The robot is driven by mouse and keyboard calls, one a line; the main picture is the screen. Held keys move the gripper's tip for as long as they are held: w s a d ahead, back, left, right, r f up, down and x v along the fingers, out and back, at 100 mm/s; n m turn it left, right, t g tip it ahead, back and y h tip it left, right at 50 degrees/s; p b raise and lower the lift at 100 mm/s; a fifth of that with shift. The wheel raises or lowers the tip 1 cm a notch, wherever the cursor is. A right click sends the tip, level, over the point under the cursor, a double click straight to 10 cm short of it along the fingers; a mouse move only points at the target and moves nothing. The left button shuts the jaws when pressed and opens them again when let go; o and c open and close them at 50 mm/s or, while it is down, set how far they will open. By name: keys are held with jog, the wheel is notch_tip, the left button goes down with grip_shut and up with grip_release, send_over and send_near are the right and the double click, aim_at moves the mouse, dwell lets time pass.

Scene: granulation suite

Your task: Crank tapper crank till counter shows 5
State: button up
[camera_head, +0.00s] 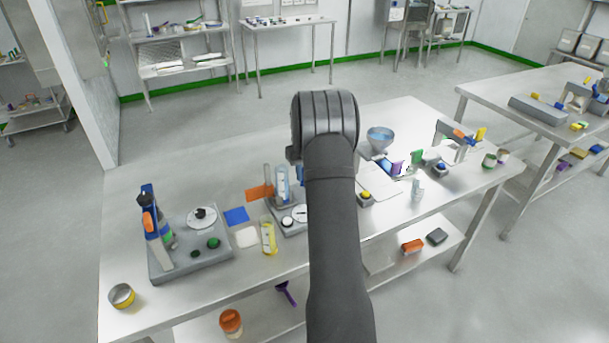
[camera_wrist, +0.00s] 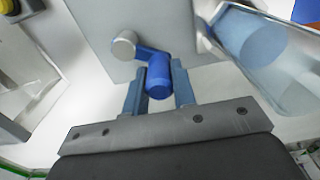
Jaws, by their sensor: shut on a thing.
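The tapper (camera_head: 283,214) stands on the table in the head view, partly hidden behind my arm, with a clear cylinder upright on it. Its white round dial (camera_head: 300,213) faces up beside my arm; I cannot read a count on it. The blue crank (camera_wrist: 158,76) shows in the wrist view, its short arm running from a grey hub (camera_wrist: 124,45) on the grey housing to the handle. My gripper (camera_wrist: 159,84) is shut on the crank handle, one finger on each side. In the head view my arm hides the gripper and most of the crank.
The clear cylinder (camera_wrist: 255,50) with blue contents is close to the right of the crank. A grey station (camera_head: 190,248) with a blue-and-orange tool stands to the left. The funnel (camera_head: 380,138) is at the back right.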

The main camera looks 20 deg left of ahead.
jog(key=shift+w, duration=0.55)
jog(key=shift+w+d, duration=0.2)
jog(key=shift+w, duration=0.35)
jog(key=shift+w+d, duration=0.2)
jog(key=shift+w, duration=0.35)
jog(key=shift+w+d, duration=0.6)
jog(key=shift+d, duration=0.05)
jog(key=o, duration=0.8)
